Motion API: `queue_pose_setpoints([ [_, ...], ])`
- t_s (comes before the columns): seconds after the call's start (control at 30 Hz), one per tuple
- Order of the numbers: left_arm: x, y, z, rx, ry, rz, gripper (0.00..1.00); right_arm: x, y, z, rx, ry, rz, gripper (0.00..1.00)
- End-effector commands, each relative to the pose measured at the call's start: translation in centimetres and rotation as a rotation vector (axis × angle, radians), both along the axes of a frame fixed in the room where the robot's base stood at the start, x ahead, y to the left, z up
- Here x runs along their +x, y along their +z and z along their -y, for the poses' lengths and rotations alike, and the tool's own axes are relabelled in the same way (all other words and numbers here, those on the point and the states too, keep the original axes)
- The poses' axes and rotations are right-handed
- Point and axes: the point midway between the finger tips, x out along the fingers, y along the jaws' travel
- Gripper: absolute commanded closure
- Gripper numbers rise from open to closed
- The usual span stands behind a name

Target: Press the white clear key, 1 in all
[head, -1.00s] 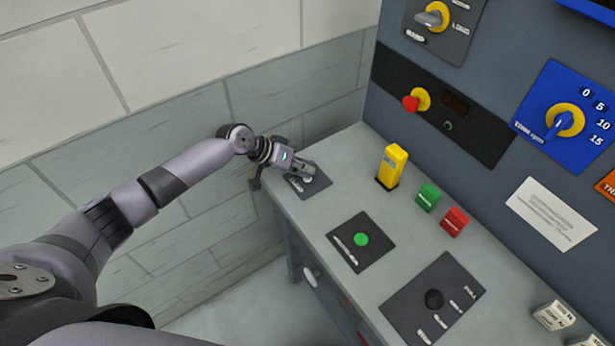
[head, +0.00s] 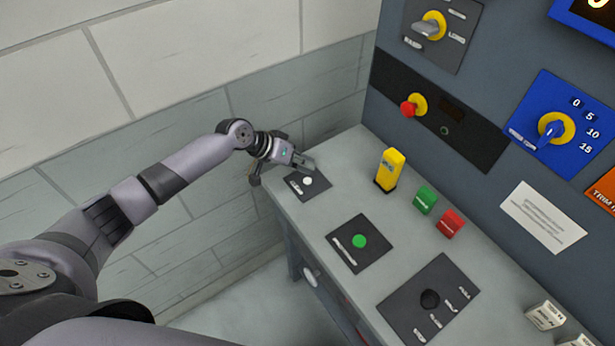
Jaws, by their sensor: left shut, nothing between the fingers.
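The white clear key (head: 307,181) is a small round white button on a dark plate (head: 312,190) at the far left end of the grey console. The plate has a white label that is too small to read. My left gripper (head: 312,166) is shut and empty. Its fingertips are just behind and above the key in the picture, and the key's top shows clear of them. I cannot tell the exact height of the fingertips over the plate. My right gripper is not in view.
The upright panel has a red button (head: 408,108) and a blue dial plate (head: 561,120).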

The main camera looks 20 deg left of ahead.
Motion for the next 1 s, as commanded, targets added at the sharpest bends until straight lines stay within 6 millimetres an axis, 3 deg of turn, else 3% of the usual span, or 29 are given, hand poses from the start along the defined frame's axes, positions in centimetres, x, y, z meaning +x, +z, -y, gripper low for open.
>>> queue_pose_setpoints([
  [0.03, 0.0, 1.0, 0.0, -0.001, -0.001, 0.0, 1.0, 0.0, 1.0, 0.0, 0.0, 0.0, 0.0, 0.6],
  [0.3, 0.0, 3.5, 0.0, 0.0, -0.001, -0.001, 1.0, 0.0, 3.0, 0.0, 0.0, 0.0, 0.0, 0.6],
  [1.0, 0.0, 3.5, 0.0, 0.0, 0.0, 0.0, 1.0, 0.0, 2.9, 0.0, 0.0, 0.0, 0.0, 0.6],
])
